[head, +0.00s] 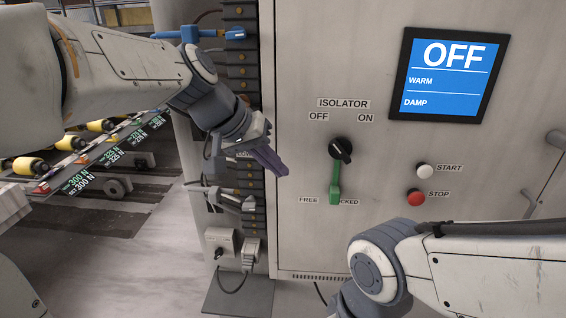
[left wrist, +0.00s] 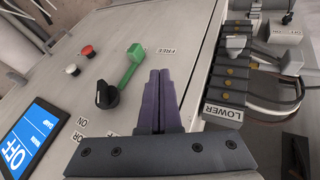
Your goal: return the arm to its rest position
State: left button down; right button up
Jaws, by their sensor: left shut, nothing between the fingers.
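My left gripper (head: 271,160) is shut and empty in front of the left edge of the grey cabinet, left of the isolator knob. In the left wrist view its dark purple fingers (left wrist: 157,80) lie together, apart from the green handle. The black isolator knob (head: 341,149) shows on the cabinet front, with the green handle (head: 335,185) hanging below it near the FREE label. My right arm comes in at the lower right of the head view; its gripper is out of the frame.
The cabinet (head: 300,60) carries a blue screen (head: 453,76) reading OFF, a white start button (head: 425,171) and a red stop button (head: 416,198). A connector strip (head: 241,70) with cables runs close beside my left gripper. A rack with yellow parts (head: 70,143) stands at the left.

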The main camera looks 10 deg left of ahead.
pick_arm(q)
jog(key=shift+s+d, duration=0.1)
jog(key=s+d+f+m+g+y, duration=0.1)
jog(key=s+f+m+g+y, duration=0.1)
jog(key=s+f, duration=0.6)
jog(key=s+d+f+m+g+y, duration=0.2)
jog(key=s+f+m, duration=0.2)
jog(key=s+f, duration=0.5)
jog(key=s, duration=0.6)
jog(key=shift+f+m+g+y, duration=0.25)
jog(key=shift+m+g+y, duration=0.05)
jog(key=shift+g, duration=0.1)
